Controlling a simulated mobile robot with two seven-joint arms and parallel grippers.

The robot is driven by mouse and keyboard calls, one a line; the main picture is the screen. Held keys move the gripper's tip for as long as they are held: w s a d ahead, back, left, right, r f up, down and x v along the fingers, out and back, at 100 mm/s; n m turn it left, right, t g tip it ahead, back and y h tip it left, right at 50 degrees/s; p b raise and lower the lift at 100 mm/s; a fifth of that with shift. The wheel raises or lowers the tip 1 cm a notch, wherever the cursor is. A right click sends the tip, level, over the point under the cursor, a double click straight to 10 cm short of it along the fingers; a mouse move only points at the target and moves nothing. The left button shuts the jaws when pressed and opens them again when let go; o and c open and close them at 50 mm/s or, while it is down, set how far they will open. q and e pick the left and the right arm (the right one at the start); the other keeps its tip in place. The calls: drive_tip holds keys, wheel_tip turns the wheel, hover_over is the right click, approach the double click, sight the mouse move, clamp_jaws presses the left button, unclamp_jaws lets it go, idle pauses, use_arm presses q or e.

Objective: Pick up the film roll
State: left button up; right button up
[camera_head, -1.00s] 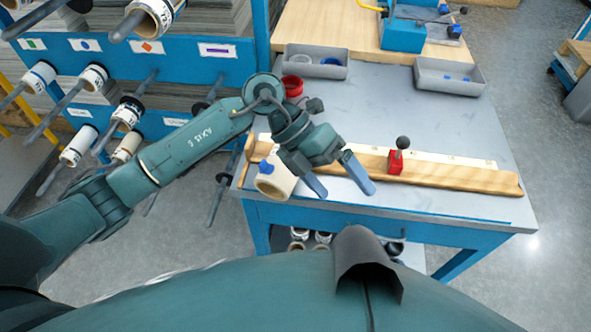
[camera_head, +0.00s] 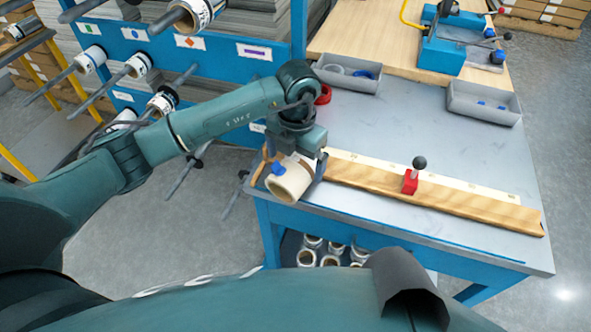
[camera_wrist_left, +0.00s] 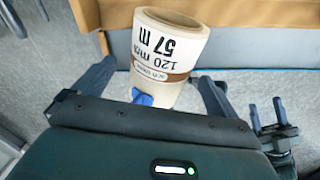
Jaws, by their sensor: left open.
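The film roll (camera_head: 288,183) is a cream cylinder with a brown band and a blue tab, at the left end of the workbench. Its open end faces the front in the head view. In the left wrist view the roll (camera_wrist_left: 172,45) shows "120 mm" and "57 m" printing. My left gripper (camera_head: 294,165) is over the roll, pointing down. Its jaws are open, with one finger on each side of the roll. In the left wrist view gaps show between the roll and both fingers of the gripper (camera_wrist_left: 157,78). My right gripper is not in view.
A wooden rail (camera_head: 440,197) with a red-based knob (camera_head: 411,180) runs along the bench (camera_head: 400,115) to the right. Grey trays (camera_head: 484,103) stand at the back. A blue rack with rolls on rods is at left. More rolls (camera_head: 312,250) lie below the bench.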

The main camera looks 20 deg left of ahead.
use_arm(q)
drive_tip(key=f, duration=0.2)
drive_tip(key=f+p, duration=0.1)
drive_tip(key=f, duration=0.2)
drive_tip(key=shift+w+f, duration=0.2)
drive_tip(key=shift+f, duration=0.1)
drive_tip(key=c, duration=1.2)
